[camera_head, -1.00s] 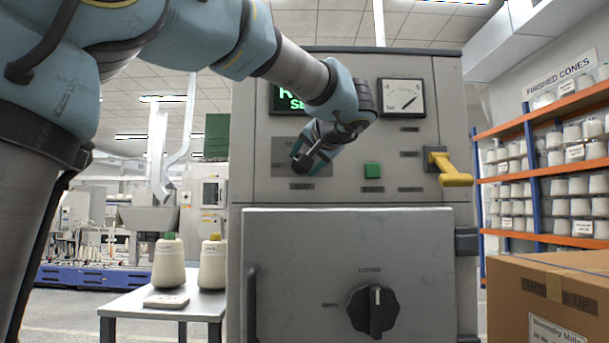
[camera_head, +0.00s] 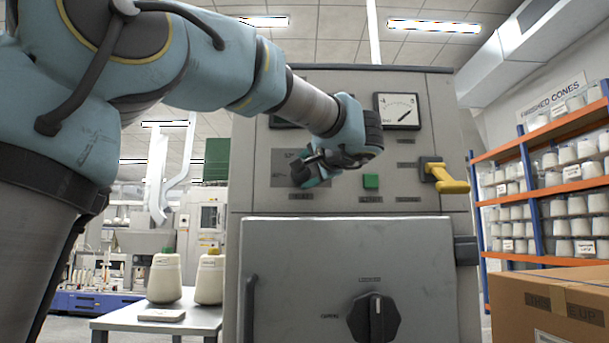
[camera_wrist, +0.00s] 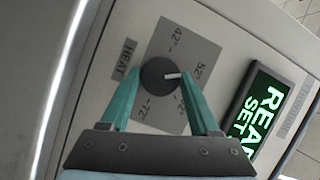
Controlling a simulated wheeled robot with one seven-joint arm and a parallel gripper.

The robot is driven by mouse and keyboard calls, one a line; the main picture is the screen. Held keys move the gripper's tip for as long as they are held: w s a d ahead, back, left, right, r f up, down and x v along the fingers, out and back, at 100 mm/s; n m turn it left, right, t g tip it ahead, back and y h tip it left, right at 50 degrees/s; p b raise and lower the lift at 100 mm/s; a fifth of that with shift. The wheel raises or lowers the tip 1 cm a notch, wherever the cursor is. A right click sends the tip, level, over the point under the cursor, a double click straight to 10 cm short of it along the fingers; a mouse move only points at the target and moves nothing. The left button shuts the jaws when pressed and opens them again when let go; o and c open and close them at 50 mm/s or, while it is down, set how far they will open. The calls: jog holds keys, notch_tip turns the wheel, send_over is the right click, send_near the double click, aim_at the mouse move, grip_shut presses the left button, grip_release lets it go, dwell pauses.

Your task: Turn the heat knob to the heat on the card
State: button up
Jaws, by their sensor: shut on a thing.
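The heat knob (camera_wrist: 154,74) is a dark round knob on a grey scale plate with 42, 52, 62 and 72 marks. Its white pointer points to the right in the wrist view, seemingly between the 52 and 62 marks. My gripper (camera_wrist: 159,78) is shut on the knob, one teal finger on each side. In the head view my gripper (camera_head: 310,172) is at the upper left of the cabinet front (camera_head: 408,160) and hides the knob. A flat pale block or card (camera_head: 162,315) lies on the side table; its writing is unreadable.
A green-lettered display (camera_wrist: 268,112) is beside the scale plate. Right of my gripper are a green button (camera_head: 371,181), a gauge (camera_head: 398,111) and a yellow handle (camera_head: 446,180). Below is a door with a black knob (camera_head: 374,318). Two cones stand on the side table (camera_head: 205,321).

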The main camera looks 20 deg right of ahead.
jog(key=o, duration=1.4)
jog(key=shift+c, duration=0.2)
jog(key=shift+s, duration=0.1)
jog(key=s, duration=1)
jog(key=shift+s+a+r, duration=0.15)
jog(key=shift+s+r, duration=0.15)
jog(key=shift+s, duration=0.1)
